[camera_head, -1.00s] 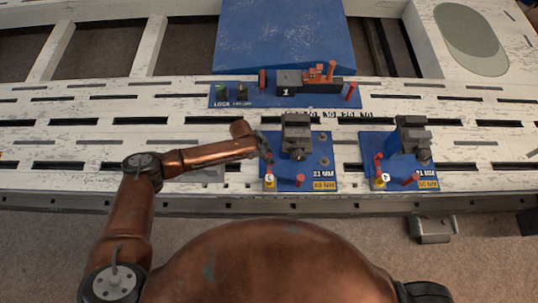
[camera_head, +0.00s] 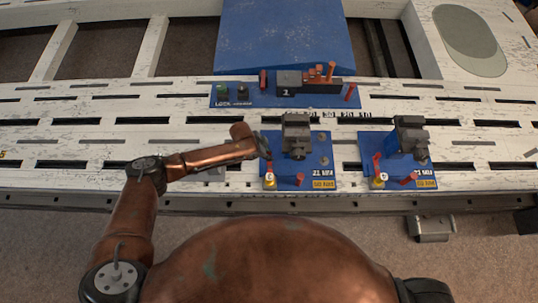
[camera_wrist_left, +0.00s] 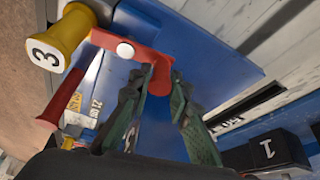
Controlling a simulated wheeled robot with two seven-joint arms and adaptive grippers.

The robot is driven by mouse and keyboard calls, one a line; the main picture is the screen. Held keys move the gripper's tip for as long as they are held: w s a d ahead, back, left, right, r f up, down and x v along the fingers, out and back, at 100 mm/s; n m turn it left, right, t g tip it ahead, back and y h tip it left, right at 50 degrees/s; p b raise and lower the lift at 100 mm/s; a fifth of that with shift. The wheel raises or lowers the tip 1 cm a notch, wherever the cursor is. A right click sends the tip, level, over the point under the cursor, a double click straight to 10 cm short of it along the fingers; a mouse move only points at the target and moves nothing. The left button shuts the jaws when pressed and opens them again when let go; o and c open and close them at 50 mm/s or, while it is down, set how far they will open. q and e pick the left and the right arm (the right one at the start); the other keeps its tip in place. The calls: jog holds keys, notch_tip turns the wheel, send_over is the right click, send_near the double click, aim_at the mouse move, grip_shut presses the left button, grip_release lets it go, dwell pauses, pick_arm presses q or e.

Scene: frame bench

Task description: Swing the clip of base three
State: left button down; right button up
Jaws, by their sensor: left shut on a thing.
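Base three is a blue plate (camera_head: 318,162) in the middle of the bench, with a grey block (camera_head: 296,137) on it. Its yellow knob (camera_head: 270,183) is at the plate's front left corner; in the left wrist view the knob (camera_wrist_left: 45,52) is marked 3. The red clip (camera_wrist_left: 108,42) runs from beside the knob to between my left gripper's green fingers. My left gripper (camera_wrist_left: 158,100) is shut on the clip's end. In the head view the left gripper (camera_head: 265,150) is at the plate's left edge and partly hides the clip. My right gripper is not in view.
A similar blue base (camera_head: 428,172) stands to the right, with its own grey block and yellow knob. Behind is a blue panel (camera_head: 225,100) with a dark block marked 1 (camera_head: 288,83). A red post (camera_head: 300,180) stands near base three's front edge.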

pick_arm(q)
jog(key=a+n+p, duration=0.1)
jog(key=n+p, duration=0.1)
jog(key=p, duration=0.1)
jog(key=s+n+t+y+p, duration=0.1)
jog(key=n+p, duration=0.2)
jog(key=a+n+t+p, duration=0.1)
jog(key=n+p, duration=0.1)
jog(key=p, duration=0.1)
jog(key=shift+s+a+r+n, duration=0.2)
jog(key=shift+s+a+n, duration=0.1)
jog(key=n+p, duration=0.1)
jog(key=s+a+n+t+y+p, duration=0.1)
jog(key=n, duration=0.1)
jog(key=shift+s+f+y+p, duration=0.1)
jog(key=shift+f+y+p, duration=0.05)
jog(key=shift+y+p, duration=0.2)
jog(key=n, duration=0.2)
jog(key=shift+s+a+n+y+p, duration=0.15)
jog(key=shift+s+n+y+p, duration=0.15)
jog(key=shift+s+y+p, duration=0.1)
jog(key=shift+s+a+f+n+y, duration=0.1)
jog(key=shift+s+n+y, duration=0.15)
jog(key=shift+n, duration=0.55)
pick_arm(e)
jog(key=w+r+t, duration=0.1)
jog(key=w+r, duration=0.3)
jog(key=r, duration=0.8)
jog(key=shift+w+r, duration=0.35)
